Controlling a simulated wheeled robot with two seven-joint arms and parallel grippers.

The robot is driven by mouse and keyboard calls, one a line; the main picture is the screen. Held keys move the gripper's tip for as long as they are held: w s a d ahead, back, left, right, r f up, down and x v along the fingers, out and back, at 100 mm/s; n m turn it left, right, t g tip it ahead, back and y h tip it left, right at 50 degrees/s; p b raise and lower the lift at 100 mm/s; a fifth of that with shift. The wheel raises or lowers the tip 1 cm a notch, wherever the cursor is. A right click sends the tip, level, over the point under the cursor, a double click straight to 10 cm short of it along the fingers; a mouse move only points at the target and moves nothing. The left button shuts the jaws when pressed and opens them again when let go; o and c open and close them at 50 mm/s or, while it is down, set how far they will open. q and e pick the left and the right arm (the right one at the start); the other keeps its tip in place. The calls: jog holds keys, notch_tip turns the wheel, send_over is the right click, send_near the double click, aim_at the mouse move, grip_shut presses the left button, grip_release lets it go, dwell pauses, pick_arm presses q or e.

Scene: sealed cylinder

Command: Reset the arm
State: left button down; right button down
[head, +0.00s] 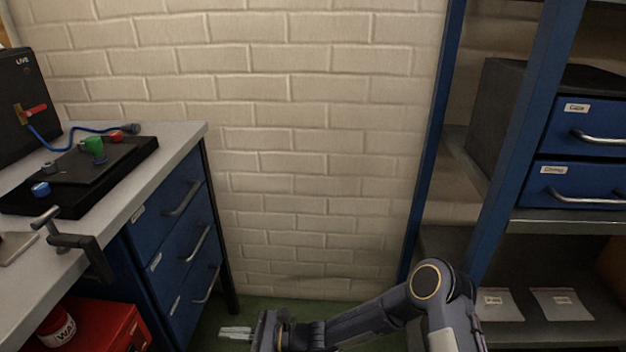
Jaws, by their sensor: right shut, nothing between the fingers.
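My right arm comes in from the lower right and bends to the left at the bottom of the head view. My right gripper (235,333) is low over the green floor, pointing left, with its pale fingers shut and nothing held between them. It is apart from the blue drawer cabinet to its left. My left gripper and left arm are out of view.
A workbench (185,135) on the left carries a black tray (75,212) with coloured parts and a clamp (75,242) at its edge. A blue shelf unit (497,215) with blue drawers (585,128) stands right. Brick wall lies behind.

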jog(key=s+d+r+n+g+h, duration=0.1)
jog(key=s+d+r+n+h, duration=0.2)
jog(key=d+r+n, duration=0.45)
jog(key=s+d+r+n+g+h, duration=0.1)
jog(key=s+d+r+n+h, duration=0.25)
jog(key=d+r, duration=0.65)
jog(key=s+d+r+n+t+h, duration=0.1)
jog(key=s+d+n+t+h, duration=0.25)
jog(key=s+d, duration=0.6)
jog(key=s+d+r+n+t+h, duration=0.15)
jog(key=s+d+t+h, duration=0.35)
jog(key=d, duration=0.7)
notch_tip(320, 180, up, 23)
jog(key=s+g+p, duration=0.1)
jog(key=g+p, duration=0.1)
jog(key=p, duration=2.2)
jog(key=shift+y, duration=0.4)
jog(key=shift+d, duration=0.1)
